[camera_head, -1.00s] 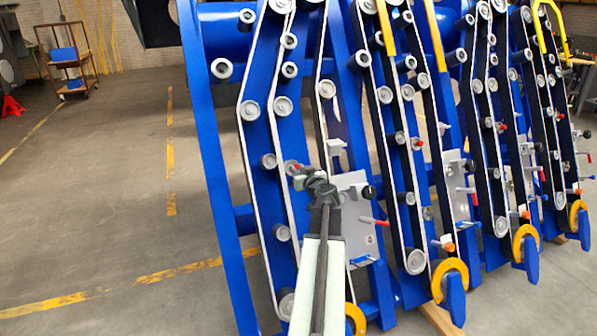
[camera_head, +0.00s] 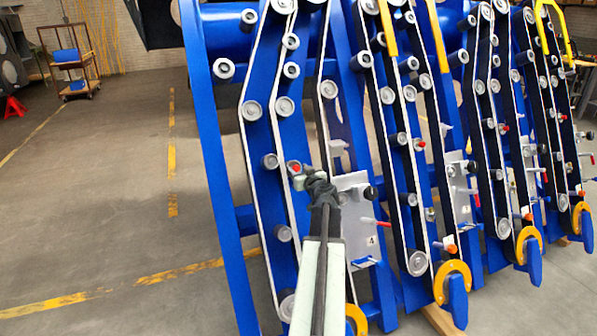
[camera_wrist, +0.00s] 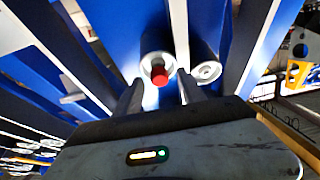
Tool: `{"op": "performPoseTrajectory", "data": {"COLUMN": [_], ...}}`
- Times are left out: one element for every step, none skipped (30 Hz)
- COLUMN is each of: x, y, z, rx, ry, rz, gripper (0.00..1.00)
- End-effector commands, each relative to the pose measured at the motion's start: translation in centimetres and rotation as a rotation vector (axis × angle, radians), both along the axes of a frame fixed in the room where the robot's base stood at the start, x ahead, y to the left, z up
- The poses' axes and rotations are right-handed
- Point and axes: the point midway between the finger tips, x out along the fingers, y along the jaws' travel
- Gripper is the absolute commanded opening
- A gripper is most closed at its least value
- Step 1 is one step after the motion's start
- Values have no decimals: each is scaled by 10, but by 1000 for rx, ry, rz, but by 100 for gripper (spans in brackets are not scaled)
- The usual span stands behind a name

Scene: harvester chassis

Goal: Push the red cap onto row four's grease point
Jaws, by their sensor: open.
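The red cap (camera_head: 296,168) sits at the round grey fitting on the row beside the plate marked 4 (camera_head: 371,241). In the wrist view the red cap (camera_wrist: 161,76) stands out from the middle of a pale round collar (camera_wrist: 150,63), its end facing me. It looks set in that collar; how deep I cannot tell. My gripper (camera_head: 306,180) is just right of and below the cap in the head view. In the wrist view my gripper (camera_wrist: 160,93) is open, with one finger on each side below the cap and nothing between them.
A grey roller (camera_wrist: 206,72) is close to the right of the collar. Pale belts and blue frame bars (camera_head: 222,185) run on both sides. Red-handled pins (camera_head: 376,223) stick out to the right. The floor at left is open.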

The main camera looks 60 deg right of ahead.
Motion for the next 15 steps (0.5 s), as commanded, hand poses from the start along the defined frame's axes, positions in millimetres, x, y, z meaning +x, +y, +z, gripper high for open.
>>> {"op": "performPoseTrajectory", "data": {"x": [-1,-2,-5,-7,-10,-15,-19,-24,-30,-35,-41,-47,-51,-55,-59], "y": [1,2,4,6,8,12,16,19,24,28,32,37,40,43,45], "z": [0,1,1,2,2,3,4,5,6,7,8,9,9,10,10], "rx": [0,0,0,0,0,0,0,1,1,1,1,1,0,0,0], "ry": [0,0,0,0,0,0,0,-1,-1,-1,-1,0,0,0,0], "rz": [0,0,-1,-1,-1,-1,-1,-1,-1,-1,-1,-2,-2,-1,-1], "gripper": [48,48,48,48,48,48,48,48,48,48,48,48,48,48,48]}}
